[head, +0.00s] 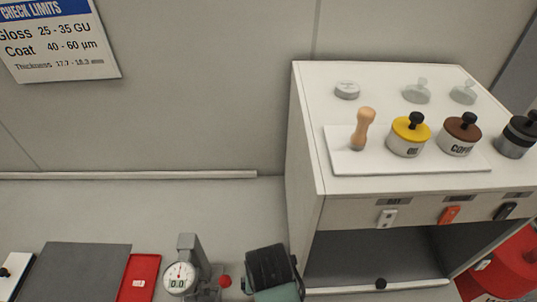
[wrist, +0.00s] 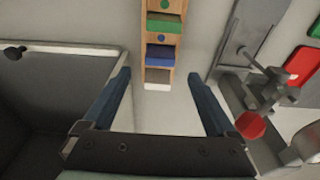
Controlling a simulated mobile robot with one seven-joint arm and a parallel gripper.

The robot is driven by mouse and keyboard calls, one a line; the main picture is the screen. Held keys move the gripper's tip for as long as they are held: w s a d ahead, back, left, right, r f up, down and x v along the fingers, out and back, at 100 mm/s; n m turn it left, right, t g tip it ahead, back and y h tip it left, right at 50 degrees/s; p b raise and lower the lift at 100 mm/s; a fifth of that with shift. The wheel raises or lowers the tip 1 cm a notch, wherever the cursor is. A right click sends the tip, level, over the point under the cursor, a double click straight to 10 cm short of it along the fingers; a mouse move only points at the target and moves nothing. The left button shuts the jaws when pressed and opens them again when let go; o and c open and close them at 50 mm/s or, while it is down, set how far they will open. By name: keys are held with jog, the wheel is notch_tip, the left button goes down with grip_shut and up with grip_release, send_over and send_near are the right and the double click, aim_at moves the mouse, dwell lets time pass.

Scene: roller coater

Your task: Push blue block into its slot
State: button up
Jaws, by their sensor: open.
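The blue block (wrist: 161,52) sits in a wooden rack (wrist: 152,66) at the top middle of the wrist view. A blue dot marks the wood just above it. How deep the block sits in its slot cannot be told. My gripper (wrist: 160,75) is open and empty, one finger on each side of the rack's near end in the picture. The fingers appear apart from the block. In the head view, the dark body at the bottom middle appears to be my gripper, its fingertips hidden. The rack and block do not show there.
A green block (wrist: 163,25) sits in the rack beyond the blue one. A dial gauge (head: 181,277) with a red knob (wrist: 250,124) stands close by. A white cabinet (head: 306,150) bears several lidded pots. A red tray (head: 143,275) lies left of the gauge.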

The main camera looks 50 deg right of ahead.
jog(key=shift+s+a+r, duration=0.1)
jog(key=shift+a+r, duration=0.05)
jog(key=shift+r, duration=0.8)
jog(key=shift+s+a+r, duration=0.1)
jog(key=shift+r, duration=0.85)
